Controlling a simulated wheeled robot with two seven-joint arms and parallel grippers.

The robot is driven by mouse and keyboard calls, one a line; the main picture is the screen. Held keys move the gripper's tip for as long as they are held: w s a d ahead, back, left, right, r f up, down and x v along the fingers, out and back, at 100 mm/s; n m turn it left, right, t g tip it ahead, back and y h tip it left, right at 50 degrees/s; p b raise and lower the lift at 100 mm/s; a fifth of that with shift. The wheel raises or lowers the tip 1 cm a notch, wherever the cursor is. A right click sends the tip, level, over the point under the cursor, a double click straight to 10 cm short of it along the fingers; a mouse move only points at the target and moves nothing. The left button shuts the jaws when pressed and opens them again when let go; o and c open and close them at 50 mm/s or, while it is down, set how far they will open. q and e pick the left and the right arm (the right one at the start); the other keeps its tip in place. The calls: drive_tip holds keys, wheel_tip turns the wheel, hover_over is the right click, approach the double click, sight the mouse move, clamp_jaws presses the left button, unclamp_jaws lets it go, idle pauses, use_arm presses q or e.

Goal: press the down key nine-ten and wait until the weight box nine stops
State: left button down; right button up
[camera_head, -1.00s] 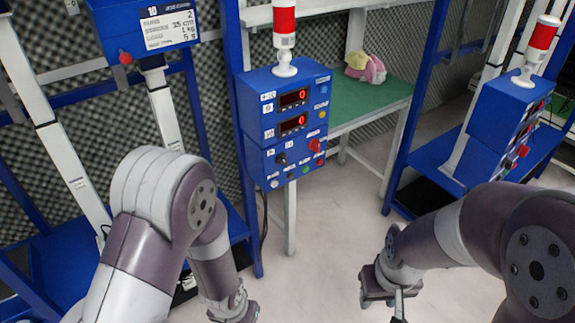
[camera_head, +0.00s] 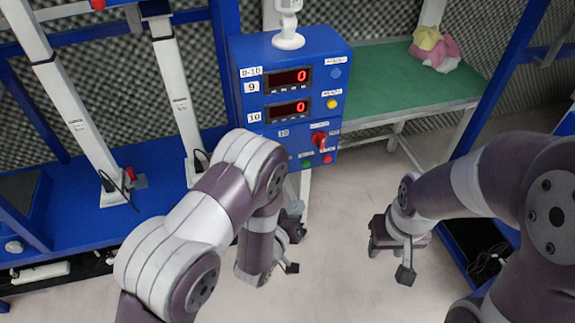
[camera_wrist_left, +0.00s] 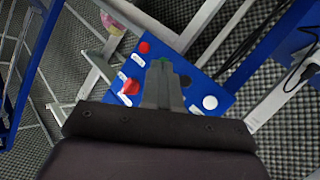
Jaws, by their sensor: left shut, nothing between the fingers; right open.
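In the left wrist view a white button (camera_wrist_left: 209,102) also shows; the key labels are unreadable. My left gripper (camera_head: 292,235) is below and in front of the box. Its shut fingers (camera_wrist_left: 163,82) overlap the button panel in the wrist view; contact cannot be told. My right gripper (camera_head: 393,250) is open and empty. Weight box nine is not identifiable.
A green-topped table (camera_head: 400,85) with a pink and yellow bundle (camera_head: 436,48) stands behind the box. Blue frames with white posts (camera_head: 180,100) stand left. A blue frame (camera_head: 515,60) stands right. The pale floor (camera_head: 345,215) between is clear.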

use_arm(q)
drive_tip(key=w+a, duration=0.2)
drive_tip(key=w, duration=0.6)
drive_tip(key=shift+w+a+b, duration=0.2)
drive_tip(key=shift+a+b, duration=0.05)
drive_tip(key=shift+b, duration=0.15)
drive_tip(key=shift+w+f, duration=0.1)
idle(1.9)
drive_tip(key=shift+w+a, duration=0.15)
drive_tip(key=shift+w, duration=0.15)
